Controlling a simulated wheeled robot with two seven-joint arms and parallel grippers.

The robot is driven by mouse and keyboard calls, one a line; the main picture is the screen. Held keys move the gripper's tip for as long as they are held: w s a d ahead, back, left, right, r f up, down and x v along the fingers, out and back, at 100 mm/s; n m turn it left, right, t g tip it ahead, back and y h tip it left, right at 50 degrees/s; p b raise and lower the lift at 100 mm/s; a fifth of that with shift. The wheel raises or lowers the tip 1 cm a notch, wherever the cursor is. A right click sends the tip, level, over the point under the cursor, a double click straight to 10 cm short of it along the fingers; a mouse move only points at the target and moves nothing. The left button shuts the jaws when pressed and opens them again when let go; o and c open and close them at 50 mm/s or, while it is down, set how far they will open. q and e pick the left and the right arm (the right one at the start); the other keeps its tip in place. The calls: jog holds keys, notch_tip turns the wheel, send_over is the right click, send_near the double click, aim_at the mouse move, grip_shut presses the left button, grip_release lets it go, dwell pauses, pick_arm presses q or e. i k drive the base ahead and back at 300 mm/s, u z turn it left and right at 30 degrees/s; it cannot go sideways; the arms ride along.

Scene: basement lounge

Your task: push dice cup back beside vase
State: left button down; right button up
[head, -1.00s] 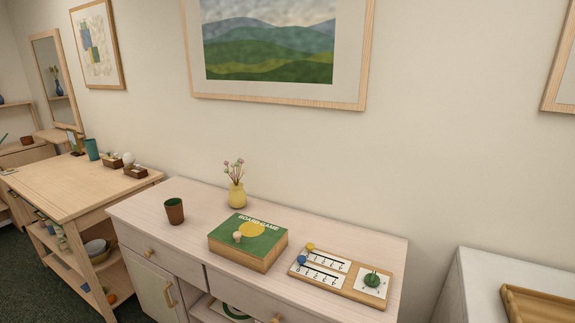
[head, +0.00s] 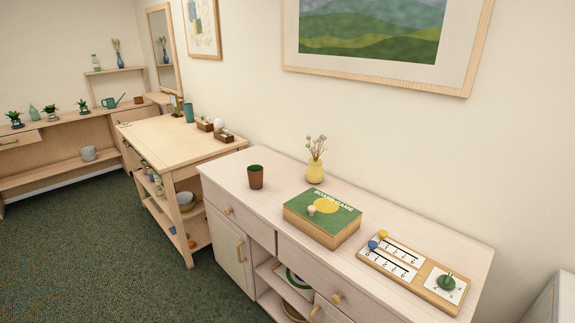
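The brown dice cup (head: 256,177) with a green inside stands upright near the front left part of the pale wooden sideboard (head: 228,172). The yellow vase (head: 315,172) with pink flowers stands at the back of the same top, near the wall. The cup is to the left of the vase and closer to the front edge, with a clear gap between them. Neither of my grippers shows in the head view.
A green board game box (head: 322,218) lies right of the cup, in front of the vase. A wooden scoring board (head: 414,272) lies farther right. A wooden table (head: 170,138) stands left of the sideboard. Green carpet (head: 95,245) is open at the lower left.

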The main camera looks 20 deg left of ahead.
aim_at(256, 178)
jog(key=u, duration=0.5)
jog(key=k, duration=1.2)
jog(key=u, duration=1.25)
jog(key=i, duration=2.85)
jog(key=z, duration=0.55)
